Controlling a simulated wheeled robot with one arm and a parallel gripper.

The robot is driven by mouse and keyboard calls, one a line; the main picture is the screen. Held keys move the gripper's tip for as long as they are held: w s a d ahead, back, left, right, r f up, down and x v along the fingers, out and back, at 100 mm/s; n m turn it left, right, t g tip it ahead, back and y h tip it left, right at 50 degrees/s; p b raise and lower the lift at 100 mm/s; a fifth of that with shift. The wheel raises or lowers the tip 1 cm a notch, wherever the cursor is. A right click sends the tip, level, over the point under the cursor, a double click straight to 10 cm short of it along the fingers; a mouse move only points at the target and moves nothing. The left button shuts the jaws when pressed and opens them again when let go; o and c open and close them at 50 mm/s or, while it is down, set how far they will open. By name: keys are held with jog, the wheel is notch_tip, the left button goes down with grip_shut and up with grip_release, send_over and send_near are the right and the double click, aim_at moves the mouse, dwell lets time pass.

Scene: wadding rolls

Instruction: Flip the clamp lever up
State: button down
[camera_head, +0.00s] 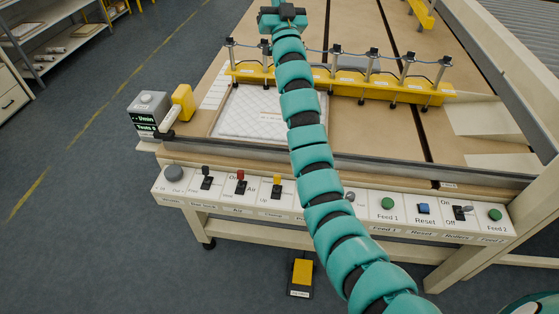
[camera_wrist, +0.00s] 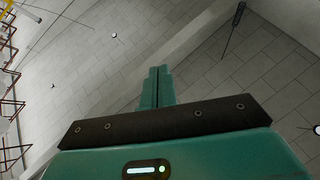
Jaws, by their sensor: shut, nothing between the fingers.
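A lever with a yellow knob (camera_head: 276,182) stands on the white control panel, beside a small label that reads like "Up". The label below it looks like "Clamp" but is too small to be sure. I cannot tell whether this lever is flipped up or down. My gripper (camera_head: 283,14) is far from it, at the top of the head view over the table's far part. In the wrist view my gripper's fingers (camera_wrist: 157,88) are shut together, with nothing between them.
A red-knobbed lever (camera_head: 240,175) and a black lever (camera_head: 207,177) stand to its left. My arm crosses the panel to its right, partly hiding a grey-tipped switch (camera_head: 349,196). A yellow clamp bar (camera_head: 345,84) spans the table above a quilted white pad (camera_head: 262,118).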

jog(key=w+a+f+g, duration=0.2)
jog(key=w+f+g, duration=0.1)
jog(key=w, duration=0.1)
jog(key=m+g+h, duration=0.2)
jog(key=g+h, duration=0.4)
jog(key=g, duration=1.6)
send_over(277, 184)
jog(key=w, duration=0.3)
notch_tip(277, 184, down, 38)
jog(key=shift+w+d, duration=0.25)
jog(key=shift+d, duration=0.2)
jog(key=shift+f+p, duration=1.75)
jog(key=shift+f, duration=3.2)
